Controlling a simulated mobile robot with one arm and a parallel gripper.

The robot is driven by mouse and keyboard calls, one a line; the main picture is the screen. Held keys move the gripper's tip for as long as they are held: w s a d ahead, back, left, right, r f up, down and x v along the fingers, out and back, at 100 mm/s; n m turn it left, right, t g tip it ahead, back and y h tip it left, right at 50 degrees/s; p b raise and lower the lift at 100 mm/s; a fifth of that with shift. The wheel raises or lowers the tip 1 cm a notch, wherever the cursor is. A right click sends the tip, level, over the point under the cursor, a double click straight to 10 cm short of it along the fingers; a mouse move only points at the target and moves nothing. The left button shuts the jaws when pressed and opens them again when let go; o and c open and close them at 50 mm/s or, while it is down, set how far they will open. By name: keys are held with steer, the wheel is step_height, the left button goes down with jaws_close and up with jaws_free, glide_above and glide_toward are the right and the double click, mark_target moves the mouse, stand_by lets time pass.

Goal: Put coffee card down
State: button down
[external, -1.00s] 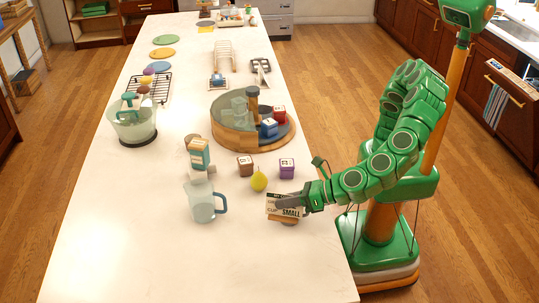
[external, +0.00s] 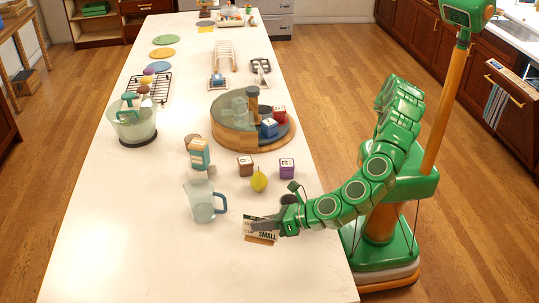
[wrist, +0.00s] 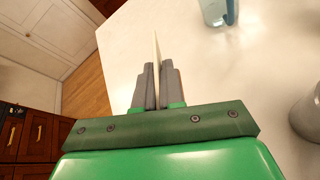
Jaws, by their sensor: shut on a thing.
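My gripper (external: 266,222) is shut on the card at the near right part of the white counter. In the wrist view the card (wrist: 156,52) shows edge-on as a thin pale sheet between the two grey fingers of my gripper (wrist: 157,75). I cannot tell whether the card's lower edge touches the counter.
A clear pitcher (external: 202,204) with a blue handle stands just left of the card. The counter (external: 150,250) is bare at front left.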

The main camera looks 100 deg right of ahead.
steer(key=shift+w+a+f, duration=0.6)
steer(key=shift+w+f, duration=0.2)
steer(key=shift+f, duration=0.25)
steer(key=shift+w+a+f, duration=0.55)
steer(key=shift+w+f, duration=0.3)
steer(key=shift+f, duration=0.2)
steer(key=shift+w+a+f, duration=0.6)
steer(key=shift+w+f, duration=0.2)
steer(key=shift+f, duration=1.9)
steer(key=c, duration=1.2)
jaws_free()
steer(key=shift+f, duration=0.1)
steer(key=shift+c, duration=0.2)
steer(key=shift+s+a+r, duration=0.15)
steer(key=shift+s+r, duration=0.1)
steer(key=v, duration=1.1)
steer(key=shift+r, duration=0.15)
